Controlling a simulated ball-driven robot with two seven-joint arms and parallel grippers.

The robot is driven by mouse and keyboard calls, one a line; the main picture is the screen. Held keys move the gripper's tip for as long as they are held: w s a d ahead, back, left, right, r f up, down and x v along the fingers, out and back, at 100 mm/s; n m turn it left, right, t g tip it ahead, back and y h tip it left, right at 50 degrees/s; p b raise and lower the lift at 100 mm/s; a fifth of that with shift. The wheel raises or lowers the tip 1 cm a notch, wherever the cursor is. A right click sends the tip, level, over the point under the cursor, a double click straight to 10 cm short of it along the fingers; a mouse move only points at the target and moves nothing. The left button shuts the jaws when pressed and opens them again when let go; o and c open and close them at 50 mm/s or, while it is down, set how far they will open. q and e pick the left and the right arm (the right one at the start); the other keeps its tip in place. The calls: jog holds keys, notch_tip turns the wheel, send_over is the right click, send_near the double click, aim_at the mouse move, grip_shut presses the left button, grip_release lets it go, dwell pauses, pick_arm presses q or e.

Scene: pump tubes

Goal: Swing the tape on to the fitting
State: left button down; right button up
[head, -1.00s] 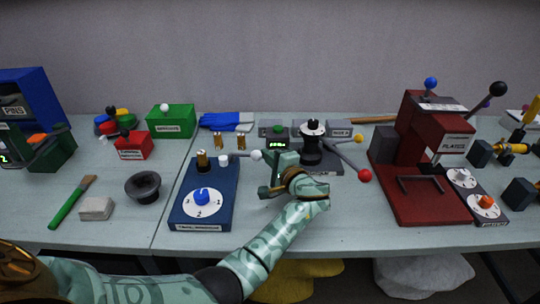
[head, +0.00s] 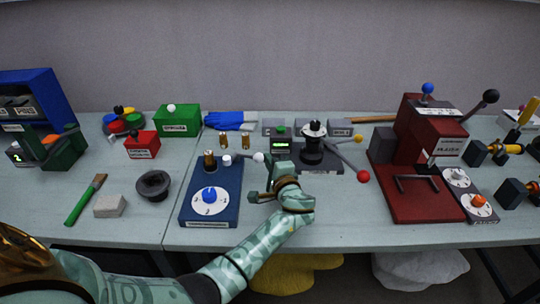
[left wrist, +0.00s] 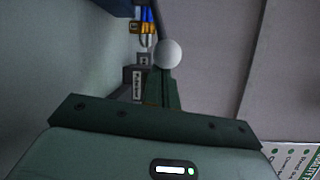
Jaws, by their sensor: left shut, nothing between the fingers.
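A blue base (head: 224,205) with a blue pointer knob (head: 209,195) on a white dial stands at the table's front. At its back are an upright brass fitting (head: 210,161) and, just right of it, a small white roll (head: 227,160) that looks like the tape. A thin lever with a white ball (head: 258,157) reaches out to the right. My left gripper (head: 268,174) is shut and empty, just below and right of the ball. In the left wrist view the white ball (left wrist: 168,53) shows just past the fingertips; contact is unclear. My right gripper is out of view.
A black post device (head: 313,150) with a red-ball lever (head: 363,176) stands right of my gripper, and a red press (head: 420,170) farther right. A black bowl (head: 153,185) and a grey block (head: 109,206) lie left of the base. The table front right of my arm is clear.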

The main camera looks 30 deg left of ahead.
aim_at(260, 162)
pick_arm(q)
jog(key=s+m+t+h+p, duration=0.2)
jog(key=p, duration=0.1)
jog(key=shift+s+a+r+t, duration=0.15)
jog(key=shift+s+r+t, duration=0.15)
jog(key=shift+r, duration=0.1)
jog(key=shift+s+f+m+t+h, duration=0.1)
jog(key=shift+s+m+t+h, duration=0.25)
jog(key=shift+m+h, duration=0.2)
jog(key=shift+s+a+f+m+h+p, duration=0.1)
jog(key=shift+s+m+h+p, duration=0.15)
jog(key=shift+h+p, duration=0.1)
jog(key=shift+s+a+f, duration=0.1)
jog(key=shift+s, duration=0.25)
jog(key=shift+s+a, duration=0.3)
jog(key=shift+s, duration=0.3)
jog(key=shift+f, duration=0.1)
jog(key=shift+s+a, duration=0.1)
